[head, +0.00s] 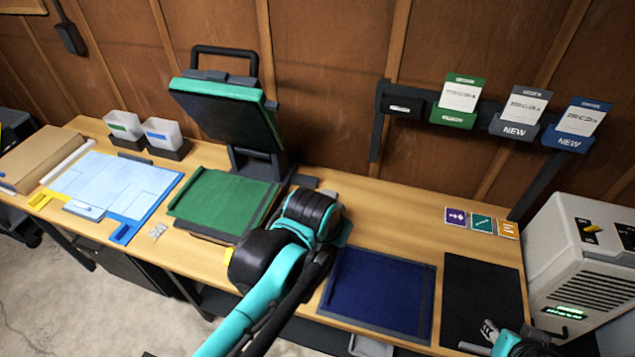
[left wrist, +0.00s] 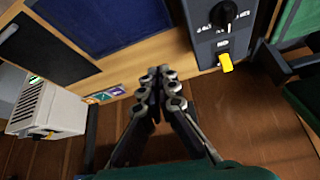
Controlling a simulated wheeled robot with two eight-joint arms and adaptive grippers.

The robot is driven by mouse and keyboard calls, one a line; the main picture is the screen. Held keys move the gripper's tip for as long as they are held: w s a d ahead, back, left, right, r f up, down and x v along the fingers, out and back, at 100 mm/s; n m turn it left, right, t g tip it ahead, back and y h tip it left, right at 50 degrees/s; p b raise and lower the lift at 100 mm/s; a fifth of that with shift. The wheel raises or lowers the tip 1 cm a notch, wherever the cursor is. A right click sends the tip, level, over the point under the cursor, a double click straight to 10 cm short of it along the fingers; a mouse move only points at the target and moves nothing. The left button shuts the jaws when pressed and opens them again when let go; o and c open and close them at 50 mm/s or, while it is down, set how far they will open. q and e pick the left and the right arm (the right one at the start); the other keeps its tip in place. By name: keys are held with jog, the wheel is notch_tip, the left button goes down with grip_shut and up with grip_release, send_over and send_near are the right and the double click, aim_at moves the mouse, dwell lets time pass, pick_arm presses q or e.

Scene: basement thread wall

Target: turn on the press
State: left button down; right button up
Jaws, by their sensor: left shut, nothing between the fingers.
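The press stands on the bench with its black and teal lid (head: 228,105) raised over a green bed (head: 220,200). In the left wrist view, a grey control box (left wrist: 207,50) has a black knob (left wrist: 223,14) and a yellow switch lever (left wrist: 226,62); my arm hides most of this area in the head view. My left gripper (left wrist: 160,75) is shut and empty, its fingertips beside the box, apart from the yellow lever. In the head view its fingers are hidden behind my arm. My right gripper (head: 489,331) is low at the right; its opening is unclear.
A navy mat (head: 380,292) and a black mat (head: 483,300) lie right of my arm. A white machine (head: 590,255) stands at the far right. A blue and white layout board (head: 110,190) and two bins (head: 163,133) are at the left. Card holders (head: 455,115) hang on the wall.

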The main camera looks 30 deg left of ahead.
pick_arm(q)
jog(key=w+a+r+g+p, duration=0.1)
jog(key=w+a+r+p, duration=0.25)
jog(key=w, duration=0.25)
jog(key=w+a+f+n+g+p, duration=0.2)
jog(key=w+a+g+p, duration=0.3)
jog(key=w+a, duration=0.7)
jog(key=shift+w+f+p, duration=0.15)
jog(key=shift+w+p, duration=0.4)
jog(key=shift+p, duration=0.25)
jog(key=s+f, duration=0.1)
jog(key=f, duration=0.2)
jog(key=s+f+b, duration=0.1)
jog(key=f, duration=0.2)
jog(key=s+f, duration=0.1)
jog(key=f, duration=0.1)
jog(key=shift+s+d+f, duration=0.1)
jog(key=shift+d+f, duration=0.2)
jog(key=shift+f, duration=0.1)
jog(key=shift+s+d+r, duration=0.1)
jog(key=shift+s+r, duration=0.05)
jog(key=shift+s, duration=0.2)
jog(key=shift+w, duration=0.1)
